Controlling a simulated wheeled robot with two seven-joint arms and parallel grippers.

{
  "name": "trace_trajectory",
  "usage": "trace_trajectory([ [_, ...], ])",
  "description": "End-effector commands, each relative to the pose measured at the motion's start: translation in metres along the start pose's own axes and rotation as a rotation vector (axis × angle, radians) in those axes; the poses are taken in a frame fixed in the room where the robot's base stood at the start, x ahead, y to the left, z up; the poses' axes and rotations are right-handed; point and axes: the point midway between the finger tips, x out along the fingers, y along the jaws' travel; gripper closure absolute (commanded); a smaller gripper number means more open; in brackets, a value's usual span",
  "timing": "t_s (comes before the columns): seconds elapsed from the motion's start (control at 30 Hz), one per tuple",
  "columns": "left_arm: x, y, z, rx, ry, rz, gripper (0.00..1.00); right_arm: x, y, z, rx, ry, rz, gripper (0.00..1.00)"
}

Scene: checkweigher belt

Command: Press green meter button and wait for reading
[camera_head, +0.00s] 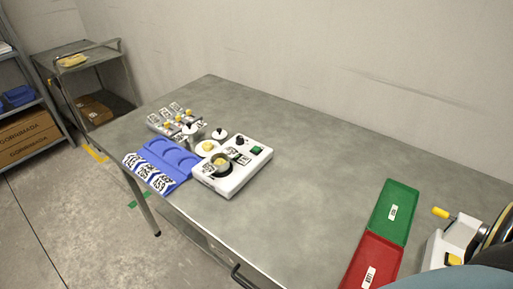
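The white meter (229,186) stands on the table left of centre. Its green button (257,150) is on the top at the far right corner, uncovered. A small dark panel beside the button is too small to read. A round dark cup (222,163) sits on the left part of the meter's top with something pale in it. Neither of my grippers is in view, and nothing touches the button.
Green (405,205) and red (359,258) trays lie at right, near a white device with a yellow handle (440,212). The table middle is clear.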

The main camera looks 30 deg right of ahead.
Motion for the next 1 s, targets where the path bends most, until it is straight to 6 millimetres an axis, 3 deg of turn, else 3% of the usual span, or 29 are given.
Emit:
trace_trajectory([
  [0.03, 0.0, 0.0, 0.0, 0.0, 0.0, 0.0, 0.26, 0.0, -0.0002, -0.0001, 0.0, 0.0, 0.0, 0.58],
  [0.37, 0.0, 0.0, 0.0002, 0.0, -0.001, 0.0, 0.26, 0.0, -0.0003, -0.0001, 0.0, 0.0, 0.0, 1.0],
  [1.0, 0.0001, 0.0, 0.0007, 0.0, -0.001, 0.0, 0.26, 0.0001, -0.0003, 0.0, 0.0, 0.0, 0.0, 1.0],
])
